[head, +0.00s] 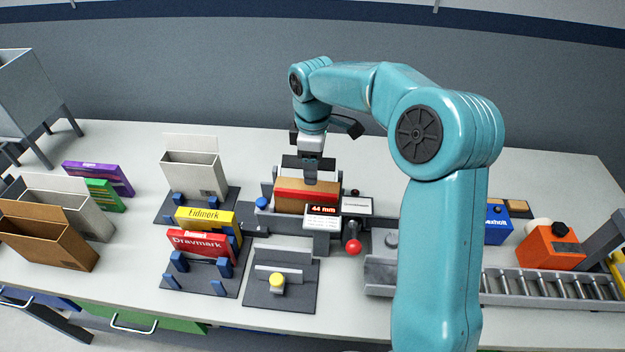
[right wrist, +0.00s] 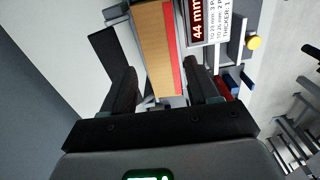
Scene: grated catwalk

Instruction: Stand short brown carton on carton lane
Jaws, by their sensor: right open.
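A short brown carton with a red band (head: 307,196) sits in the grey gauge fixture (head: 265,188), whose display reads 44 mm. My right gripper (head: 312,180) is just above the carton's top, pointing down. In the right wrist view my open fingers (right wrist: 160,95) straddle the line of the brown carton (right wrist: 152,45), which lies at and beyond the fingertips; I cannot tell whether they touch it. No label marks a carton lane; a roller track (head: 550,287) runs along the right front. My left gripper is not in view.
A red box (head: 198,244) and a yellow box (head: 207,220) stand in blue-pegged holders at left. Open brown (head: 45,240) and grey cartons stand further left. A red-knobbed lever (head: 354,246) is right of the gauge. An orange device (head: 550,247) stands behind the rollers.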

